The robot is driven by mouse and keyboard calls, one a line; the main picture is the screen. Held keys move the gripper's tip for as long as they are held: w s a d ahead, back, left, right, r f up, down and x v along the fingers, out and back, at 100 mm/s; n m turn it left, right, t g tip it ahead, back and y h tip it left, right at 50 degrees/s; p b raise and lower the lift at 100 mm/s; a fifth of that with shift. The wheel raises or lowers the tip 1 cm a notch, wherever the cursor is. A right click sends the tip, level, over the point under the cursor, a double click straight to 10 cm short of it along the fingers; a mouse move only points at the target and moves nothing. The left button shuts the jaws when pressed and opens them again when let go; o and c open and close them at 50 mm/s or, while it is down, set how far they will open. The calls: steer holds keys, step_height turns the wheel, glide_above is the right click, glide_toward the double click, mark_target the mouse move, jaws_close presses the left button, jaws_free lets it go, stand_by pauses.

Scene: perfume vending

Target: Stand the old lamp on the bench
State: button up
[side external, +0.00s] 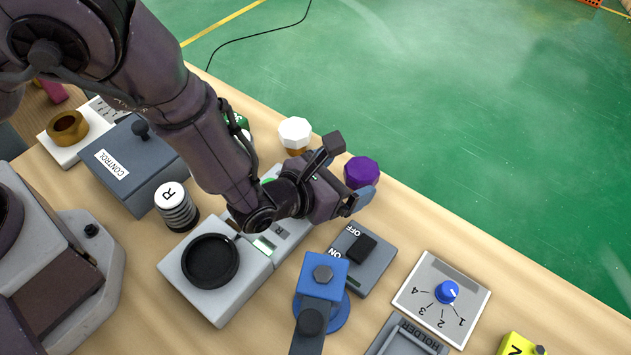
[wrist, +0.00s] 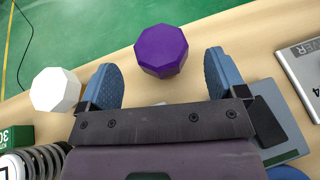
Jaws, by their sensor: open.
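Two faceted lamp-like pieces are in view, and I cannot tell which is the old lamp. The purple one (side external: 361,171) is near the bench's far edge, partly behind my gripper (side external: 347,188). In the wrist view the purple piece (wrist: 161,51) shows between and slightly beyond the blue fingertips of my gripper (wrist: 161,66), with gaps on both sides. My gripper is open and empty. The white one (side external: 294,132) has a brownish base and is to the left of my gripper; it also shows in the wrist view (wrist: 55,90). The purple piece's underside is hidden.
The wooden bench (side external: 400,225) has bare strips along its far edge. Close to my gripper are an ON/OFF switch box (side external: 372,275), a blue clamp-like fixture (side external: 322,275) and a grey tester with a round black dish (side external: 210,262). A spring marked R (side external: 175,207) and a numbered dial (side external: 447,291) stand farther out.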

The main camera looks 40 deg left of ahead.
steer(key=v, duration=0.7)
steer(key=shift+s+a, duration=0.1)
steer(key=shift+s, duration=0.15)
steer(key=w+a+r+n+y, duration=0.4)
steer(key=a+r+n+y, duration=0.6)
steer(key=a+r+n, duration=0.4)
steer(key=s+a+r+n+g+y, duration=0.1)
steer(key=s+a+r+n+g, duration=0.25)
steer(key=a+n, duration=0.2)
steer(key=s+a+r+n+g+y, duration=0.1)
steer(key=s+a+r+n+g, duration=0.3)
steer(key=a, duration=0.3)
steer(key=s+d+r+n+h, duration=0.1)
steer(key=s+r+n+h, duration=0.5)
steer(key=n, duration=0.9)
steer(key=s+h, duration=0.3)
steer(key=s, duration=0.2)
steer(key=shift+s+d, duration=0.2)
steer(key=shift+d, duration=0.1)
